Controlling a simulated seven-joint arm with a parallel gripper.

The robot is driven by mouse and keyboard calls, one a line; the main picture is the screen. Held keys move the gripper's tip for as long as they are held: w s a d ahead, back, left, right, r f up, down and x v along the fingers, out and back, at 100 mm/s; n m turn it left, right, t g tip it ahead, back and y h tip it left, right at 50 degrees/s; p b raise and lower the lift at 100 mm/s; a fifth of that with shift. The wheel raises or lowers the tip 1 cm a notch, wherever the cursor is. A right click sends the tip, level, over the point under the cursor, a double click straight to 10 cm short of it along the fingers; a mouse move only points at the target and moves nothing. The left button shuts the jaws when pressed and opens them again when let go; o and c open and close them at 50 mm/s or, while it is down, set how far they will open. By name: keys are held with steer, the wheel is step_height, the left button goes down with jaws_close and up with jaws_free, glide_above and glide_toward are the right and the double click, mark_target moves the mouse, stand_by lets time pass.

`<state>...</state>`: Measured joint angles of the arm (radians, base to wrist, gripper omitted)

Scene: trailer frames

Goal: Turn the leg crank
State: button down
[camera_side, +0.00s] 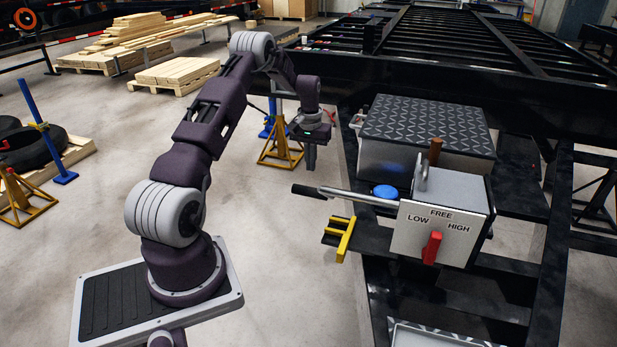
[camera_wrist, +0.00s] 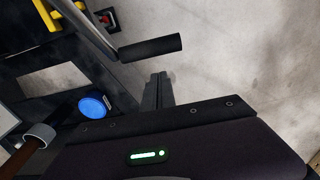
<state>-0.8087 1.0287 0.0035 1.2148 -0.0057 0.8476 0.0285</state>
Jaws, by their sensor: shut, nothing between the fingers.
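The leg crank has a silver arm (camera_side: 358,196) running left from the grey gearbox (camera_side: 409,236) and ends in a black grip (camera_side: 309,191). The gearbox face reads LOW, FREE and HIGH, with a red lever (camera_side: 432,248) standing roughly upright below FREE. In the wrist view the black grip (camera_wrist: 150,47) and silver arm (camera_wrist: 88,22) lie just beyond my fingertips. My gripper (camera_side: 310,166) points down, shut and empty, behind and apart from the grip in the side view. Its closed fingers also show in the wrist view (camera_wrist: 158,82).
A blue round cap (camera_side: 385,191) and a brown-handled upright (camera_side: 435,153) sit by the gearbox. A treadplate-topped box (camera_side: 425,125) stands behind it on the black trailer frame (camera_side: 400,72). A yellow bracket (camera_side: 340,238) juts out below the crank. Open floor (camera_side: 270,235) lies left.

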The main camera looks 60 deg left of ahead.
mark_target(301, 190)
steer(key=shift+s+d+f, duration=0.25)
steer(key=shift+f, duration=0.4)
steer(key=shift+s+d+f, duration=0.2)
steer(key=shift+d+f, duration=0.05)
steer(key=shift+f, duration=0.45)
steer(key=shift+s+d+f, duration=0.25)
steer(key=shift+f, duration=0.4)
steer(key=shift+f, duration=0.1)
steer(key=shift+s+d+f+g+h, duration=0.2)
steer(key=shift+f+g+h, duration=0.1)
steer(key=shift+f, duration=0.1)
steer(key=shift+s+d+f+g+h, duration=0.2)
steer(key=shift+f+g, duration=0.1)
steer(key=shift+f, duration=0.1)
steer(key=s+d+f+g+h, duration=0.2)
steer(key=s+d+f, duration=0.3)
steer(key=shift+s+d+f, duration=0.15)
steer(key=shift+f, duration=0.2)
steer(key=v, duration=0.7)
